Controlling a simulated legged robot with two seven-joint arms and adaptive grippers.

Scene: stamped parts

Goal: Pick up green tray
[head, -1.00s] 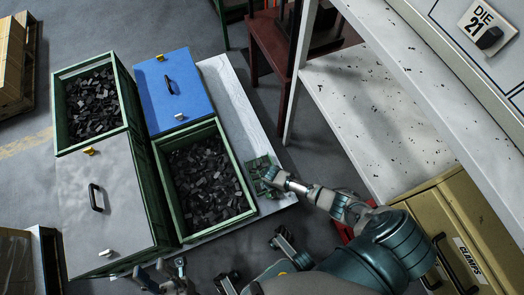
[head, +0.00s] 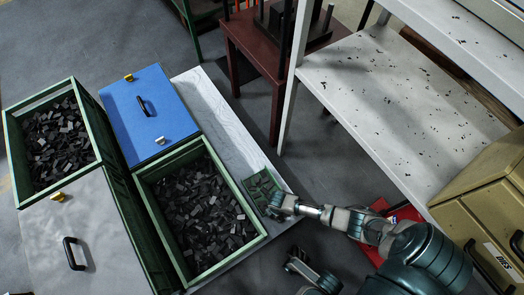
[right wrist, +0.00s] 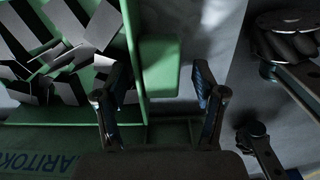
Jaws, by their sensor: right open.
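The small green tray (head: 261,188) with dark contents lies on a pale board, just right of the large open green bin. My right gripper (head: 277,204) is at the tray's near right corner, at the end of the arm from the lower right. In the right wrist view, the open jaws (right wrist: 160,76) stand on either side of a green tab (right wrist: 160,66) on a green wall. Dark and pale flat pieces lie inside that wall at the left. I cannot tell whether a finger touches the tab.
The open green bin (head: 149,186) of dark chips stands close left of the tray. A blue-lidded bin (head: 136,120) and another open bin (head: 13,133) lie beyond. A white shelf (head: 385,100) and tan cabinet (head: 480,190) stand at right.

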